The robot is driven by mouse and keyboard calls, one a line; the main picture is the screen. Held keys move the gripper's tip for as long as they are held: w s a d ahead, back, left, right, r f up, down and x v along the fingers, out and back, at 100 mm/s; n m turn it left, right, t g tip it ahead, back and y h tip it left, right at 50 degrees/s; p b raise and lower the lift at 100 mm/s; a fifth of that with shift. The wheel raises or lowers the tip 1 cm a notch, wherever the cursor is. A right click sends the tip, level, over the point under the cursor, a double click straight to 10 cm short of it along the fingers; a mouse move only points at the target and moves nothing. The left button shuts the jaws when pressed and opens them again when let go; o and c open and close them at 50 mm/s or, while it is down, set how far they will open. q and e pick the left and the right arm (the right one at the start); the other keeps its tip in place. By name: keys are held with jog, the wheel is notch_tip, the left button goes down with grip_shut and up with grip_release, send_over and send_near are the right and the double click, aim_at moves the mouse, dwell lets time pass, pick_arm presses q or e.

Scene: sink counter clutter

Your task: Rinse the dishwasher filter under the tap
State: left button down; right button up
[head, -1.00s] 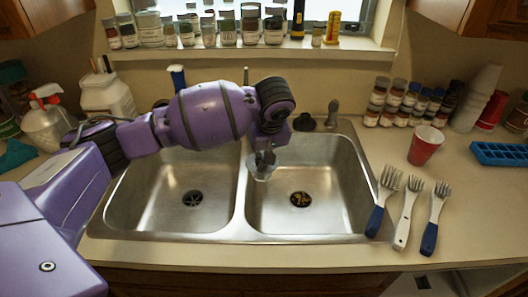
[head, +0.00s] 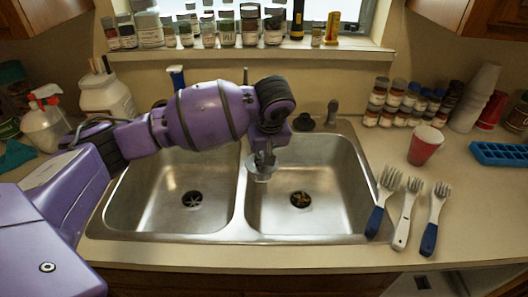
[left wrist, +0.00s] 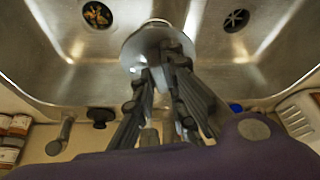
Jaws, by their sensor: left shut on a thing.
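The dishwasher filter (head: 261,174), a small greyish metal-looking round piece, is held above the right sink basin (head: 325,215), close to the divider. My left gripper (head: 264,158) is shut on it from above. In the left wrist view, the filter (left wrist: 147,40) shows as a pale disc beyond the fingertips (left wrist: 160,65). The tap is mostly hidden behind my left arm; a thin dark upright piece (head: 245,76) shows above the arm. No water stream is visible. My right gripper is not in view.
The right drain (head: 300,199) holds brownish debris; the left drain (head: 192,199) looks clear. Three brushes or fork-like tools (head: 408,212) lie right of the sink. A red cup (head: 424,146), spice jars (head: 392,105) and a blue tray (head: 500,153) stand on the right counter. Both basins have free room.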

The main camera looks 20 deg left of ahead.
aim_at(263, 171)
pick_arm(q)
jog(key=shift+s+v, duration=0.2)
jog(key=shift+v, duration=1.1)
jog(key=shift+s+v, duration=0.2)
jog(key=shift+v, duration=1.05)
jog(key=shift+a+f, duration=0.1)
jog(key=shift+f, duration=0.05)
